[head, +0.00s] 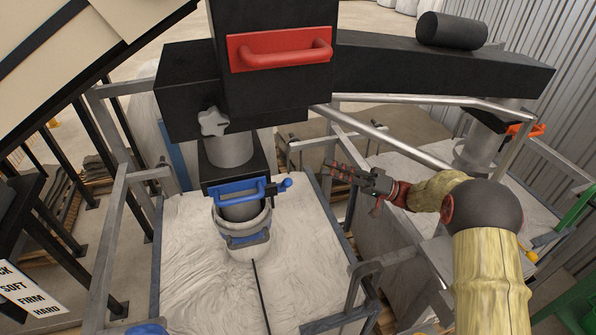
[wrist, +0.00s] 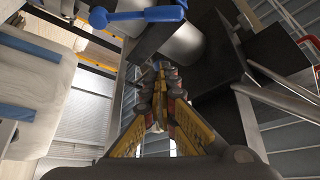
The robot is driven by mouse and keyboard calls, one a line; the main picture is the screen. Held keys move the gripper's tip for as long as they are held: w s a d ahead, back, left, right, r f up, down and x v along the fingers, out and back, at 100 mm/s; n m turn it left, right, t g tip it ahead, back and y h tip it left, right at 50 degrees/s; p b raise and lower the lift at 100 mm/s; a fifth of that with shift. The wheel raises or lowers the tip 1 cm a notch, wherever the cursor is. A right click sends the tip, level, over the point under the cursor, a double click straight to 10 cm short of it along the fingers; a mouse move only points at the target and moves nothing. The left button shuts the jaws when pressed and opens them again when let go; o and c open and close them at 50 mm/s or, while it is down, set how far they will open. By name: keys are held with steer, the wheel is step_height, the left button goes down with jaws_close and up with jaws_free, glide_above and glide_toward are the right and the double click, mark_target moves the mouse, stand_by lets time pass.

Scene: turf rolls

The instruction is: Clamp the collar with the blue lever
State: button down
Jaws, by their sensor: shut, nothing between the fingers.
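The blue lever (head: 270,187) with its rounded knob sticks out to the right of a blue bracket on the front of the black spout housing. The collar (head: 243,222) is a pale band around the spout, just below the bracket, at the neck of the white bag (head: 190,260). My gripper (head: 328,168) is shut and empty, to the right of the lever and apart from it. In the wrist view my fingers (wrist: 160,68) meet at their tips, and the blue lever (wrist: 140,15) is at the top edge, beyond them and to the left.
Grey metal rails (head: 390,140) run behind and beside my gripper. A black machine body with a red handle (head: 280,50) hangs above the spout. A second spout with an orange lever (head: 525,130) stands at right. Open space lies between my gripper and the blue lever.

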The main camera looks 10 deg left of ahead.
mark_target(285, 185)
steer(key=b+x, duration=0.2)
steer(key=x, duration=0.8)
steer(key=s+f, duration=0.1)
steer(key=s+d+f+b, duration=0.1)
steer(key=s, duration=0.1)
steer(key=shift+f, duration=0.25)
